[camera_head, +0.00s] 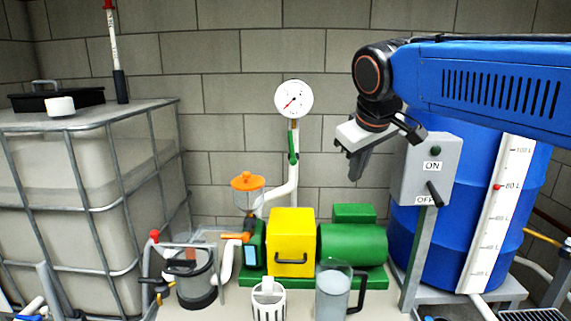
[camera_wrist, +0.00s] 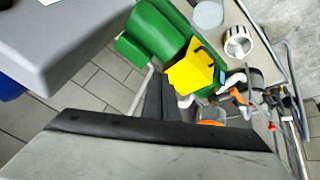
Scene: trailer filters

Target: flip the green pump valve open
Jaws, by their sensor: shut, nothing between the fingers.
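A small green valve handle (camera_head: 293,145) sits on the pale vertical pipe below the round pressure gauge (camera_head: 294,98) in the head view. The handle stands upright, along the pipe. My gripper (camera_head: 355,176) is shut and empty, to the right of the handle and slightly lower in the picture, pointing down. They look apart; the depth between them is hard to tell. In the wrist view my gripper's dark fingers (camera_wrist: 160,97) show above the grey wrist body. I cannot make out the green handle there.
The green pump (camera_head: 352,245) with a yellow box (camera_head: 291,238) stands below. A grey ON/OFF switch box (camera_head: 431,168) and blue barrel (camera_head: 405,245) are close on the right. A caged tank (camera_head: 75,185) stands left. The space before the block wall between gauge and gripper looks clear.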

